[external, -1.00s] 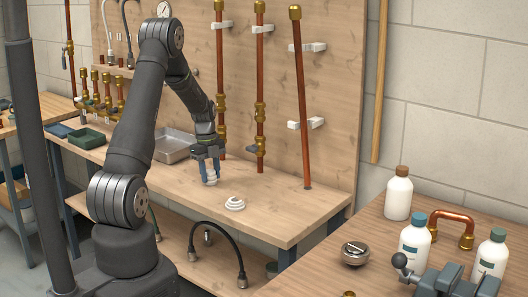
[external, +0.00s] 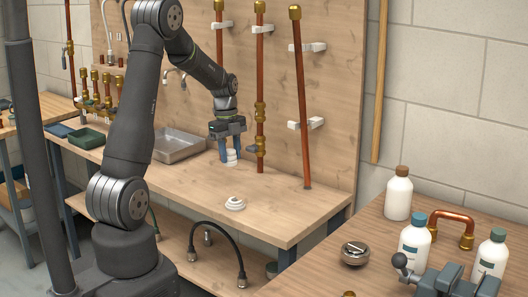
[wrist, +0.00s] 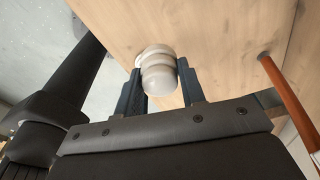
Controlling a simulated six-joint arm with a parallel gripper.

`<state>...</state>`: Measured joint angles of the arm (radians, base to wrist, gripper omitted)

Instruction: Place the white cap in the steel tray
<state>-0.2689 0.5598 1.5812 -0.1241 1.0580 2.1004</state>
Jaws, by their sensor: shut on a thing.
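My gripper (external: 231,157) is over the back of the workbench, fingers pointing down, shut on a white, rounded, ridged piece that I take as the white cap (external: 232,158). In the wrist view the cap (wrist: 158,74) sits between the two dark fingertips of my gripper (wrist: 160,80). I cannot tell how far above the bench it is. The steel tray (external: 182,156) is a shallow grey rectangular pan on the bench, left of my gripper. My gripper and the cap are outside it.
A white coiled piece (external: 235,204) lies on the bench (external: 285,210), nearer the front. Copper pipes (external: 260,90) stand against the wooden back panel, close to my gripper. A green tray (external: 87,138) is left of the steel tray. The bench's right part is clear.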

